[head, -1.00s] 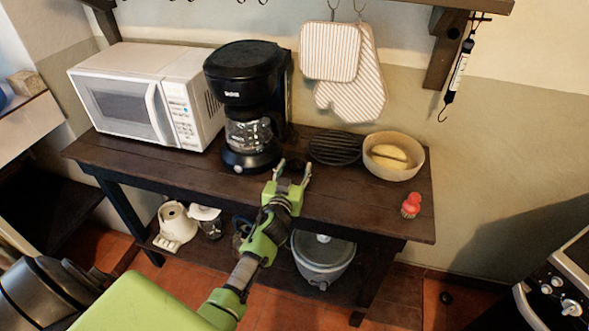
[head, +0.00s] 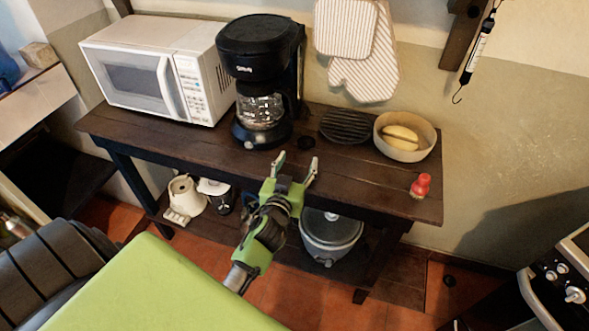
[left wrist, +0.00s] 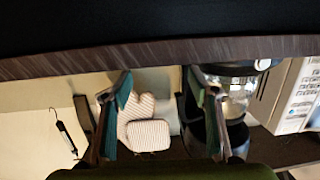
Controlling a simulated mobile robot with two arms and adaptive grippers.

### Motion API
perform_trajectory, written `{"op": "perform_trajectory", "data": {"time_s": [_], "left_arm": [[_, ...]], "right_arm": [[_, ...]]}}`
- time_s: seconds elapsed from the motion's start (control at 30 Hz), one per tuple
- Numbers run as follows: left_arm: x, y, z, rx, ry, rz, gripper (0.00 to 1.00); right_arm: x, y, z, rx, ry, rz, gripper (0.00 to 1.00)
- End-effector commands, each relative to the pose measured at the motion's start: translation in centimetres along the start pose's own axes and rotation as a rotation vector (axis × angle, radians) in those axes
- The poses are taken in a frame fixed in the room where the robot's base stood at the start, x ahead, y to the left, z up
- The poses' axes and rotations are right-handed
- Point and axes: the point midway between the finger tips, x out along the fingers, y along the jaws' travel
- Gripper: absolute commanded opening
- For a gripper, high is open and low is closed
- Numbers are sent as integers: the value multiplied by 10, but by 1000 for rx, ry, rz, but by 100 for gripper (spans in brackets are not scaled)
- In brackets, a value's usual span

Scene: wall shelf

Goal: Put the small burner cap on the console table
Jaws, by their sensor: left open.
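A small dark round piece, which looks like the small burner cap (head: 305,143), lies on the dark wooden console table (head: 200,148), between the coffee maker and the black ribbed grill. My left gripper (head: 298,164) is open and empty. It is at the front edge of the table, in front of the cap and apart from it. Its two spread fingers also show in the left wrist view (left wrist: 157,85), where the picture is upside down and the cap cannot be made out. My right gripper is out of view.
A coffee maker (head: 262,80) and a white microwave (head: 155,72) stand left of the cap. The ribbed grill (head: 346,127), a bowl (head: 405,150) and a red-topped shaker (head: 420,187) are right of it.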

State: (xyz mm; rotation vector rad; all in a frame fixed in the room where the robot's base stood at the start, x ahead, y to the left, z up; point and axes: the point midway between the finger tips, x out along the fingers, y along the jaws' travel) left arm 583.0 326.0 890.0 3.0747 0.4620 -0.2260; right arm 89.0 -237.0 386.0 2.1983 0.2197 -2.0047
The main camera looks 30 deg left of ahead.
Motion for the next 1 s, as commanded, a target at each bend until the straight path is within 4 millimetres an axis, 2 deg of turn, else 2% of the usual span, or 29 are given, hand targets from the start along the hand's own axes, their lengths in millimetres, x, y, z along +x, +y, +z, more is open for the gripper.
{"op": "perform_trajectory", "data": {"time_s": [0.1, 0.3, 1.0], "left_arm": [[-17, 1, 2, -3, -1, 1, 54], [-30, 0, 0, -2, 0, 0, 54], [-30, 0, 0, -1, 0, 0, 54]], "right_arm": [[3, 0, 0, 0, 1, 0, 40], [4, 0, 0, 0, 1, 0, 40], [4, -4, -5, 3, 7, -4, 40]]}}
